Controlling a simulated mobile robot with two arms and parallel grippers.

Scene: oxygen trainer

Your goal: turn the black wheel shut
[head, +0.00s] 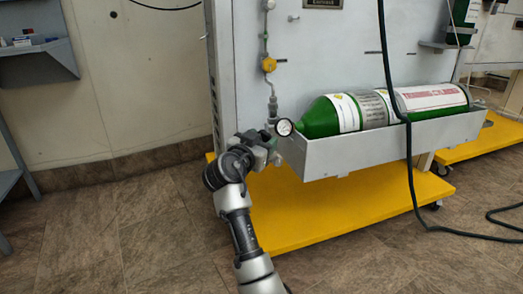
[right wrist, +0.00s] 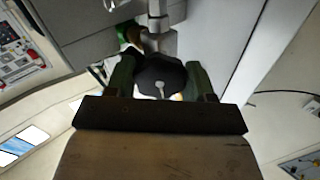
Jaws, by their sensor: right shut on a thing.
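The black wheel (right wrist: 160,74) shows in the right wrist view, lobed and with a pale mark at its middle. It sits between the two dark fingers of my right gripper (right wrist: 161,82), which is shut on it from both sides. In the head view my right gripper (head: 265,146) is at the left end of the grey cylinder tray, just left of a round white gauge (head: 284,127). There the gripper largely hides the wheel. My left gripper is in neither view.
A green cylinder (head: 320,118) lies in the grey tray (head: 390,146) on the panel (head: 330,60). A black hose (head: 408,165) hangs over the cylinder. A yellow base (head: 330,212) lies below. Floor at left is clear.

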